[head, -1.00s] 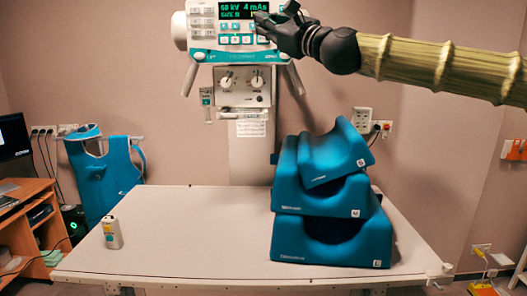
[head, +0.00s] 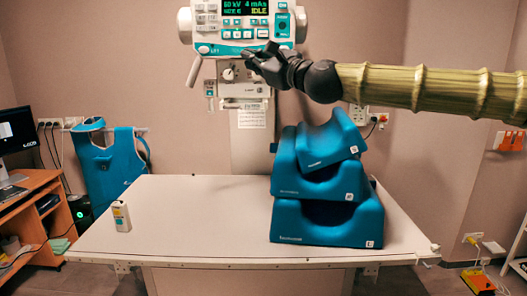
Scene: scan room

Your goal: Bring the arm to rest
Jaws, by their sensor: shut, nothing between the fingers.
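My arm (head: 420,90), in a ribbed olive sleeve, reaches in from the right edge of the head view. My black gripper (head: 246,58) is at its end, pointing left, shut and empty. It is in front of the lower edge of the x-ray unit's control panel (head: 215,28), covering part of the knobs below; whether it touches the unit I cannot tell. The panel's display reads 60 kV, 4 mAs, IDLE.
A white table (head: 185,225) stands below, with a small white bottle-like item (head: 121,216) at left. Stacked blue cushions (head: 325,220) stand at right, under my arm. A blue apron (head: 112,165) hangs behind left, near a wooden desk (head: 30,215). The table's middle is clear.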

